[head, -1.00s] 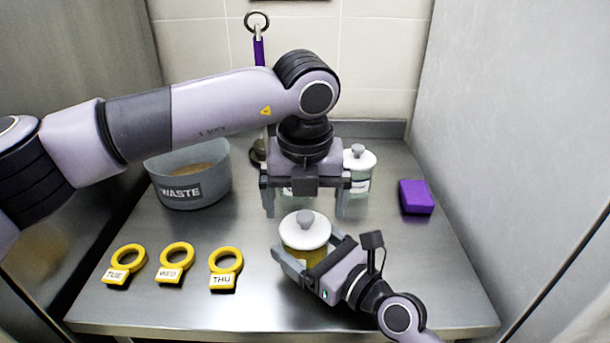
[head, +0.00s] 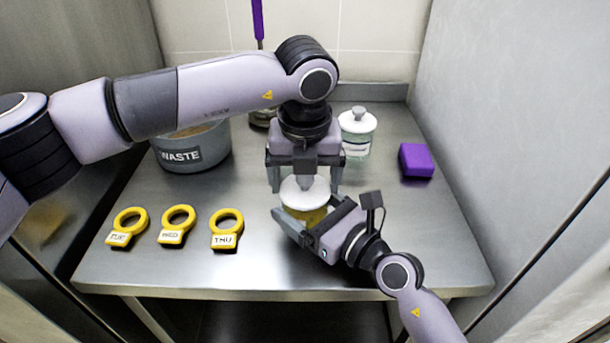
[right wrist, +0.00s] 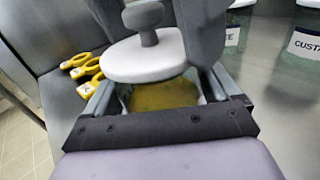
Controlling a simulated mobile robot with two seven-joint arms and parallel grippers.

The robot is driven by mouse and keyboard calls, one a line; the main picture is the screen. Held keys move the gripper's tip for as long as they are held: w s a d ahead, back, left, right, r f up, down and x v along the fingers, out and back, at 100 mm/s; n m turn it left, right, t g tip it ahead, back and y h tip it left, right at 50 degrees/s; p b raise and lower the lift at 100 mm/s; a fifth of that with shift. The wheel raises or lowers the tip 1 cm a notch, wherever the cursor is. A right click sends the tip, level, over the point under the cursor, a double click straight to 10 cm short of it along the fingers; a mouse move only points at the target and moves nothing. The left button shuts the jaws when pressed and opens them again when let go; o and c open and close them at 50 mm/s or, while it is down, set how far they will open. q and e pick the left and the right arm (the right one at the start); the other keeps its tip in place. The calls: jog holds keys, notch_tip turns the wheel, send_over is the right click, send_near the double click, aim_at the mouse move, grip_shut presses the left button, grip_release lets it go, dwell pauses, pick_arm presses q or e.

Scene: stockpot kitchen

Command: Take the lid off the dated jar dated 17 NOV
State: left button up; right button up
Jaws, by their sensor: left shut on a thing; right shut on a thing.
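A jar with yellow contents (head: 312,217) stands at the front middle of the steel table under a round white lid (head: 297,196) with a grey knob. The jar's date label is not readable. My left gripper (head: 305,188) points down from above, its fingers shut on opposite sides of the lid. My right gripper (head: 303,209) comes from the front right and is shut around the jar body. The right wrist view shows the lid (right wrist: 140,62) above the jar (right wrist: 165,95) between the left fingers; I cannot tell whether they are apart.
Another white-lidded jar (head: 356,142) stands behind, and a purple block (head: 416,160) lies right. The grey WASTE tub (head: 190,154) is at back left. Yellow ring tags TUE (head: 127,226), WED (head: 177,223) and THU (head: 227,228) lie front left. The front right table is clear.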

pick_arm(q)
jog(key=shift+r, duration=0.15)
jog(key=shift+r, duration=1)
jog(key=shift+r, duration=2)
pick_arm(e)
jog(key=o, duration=1.2)
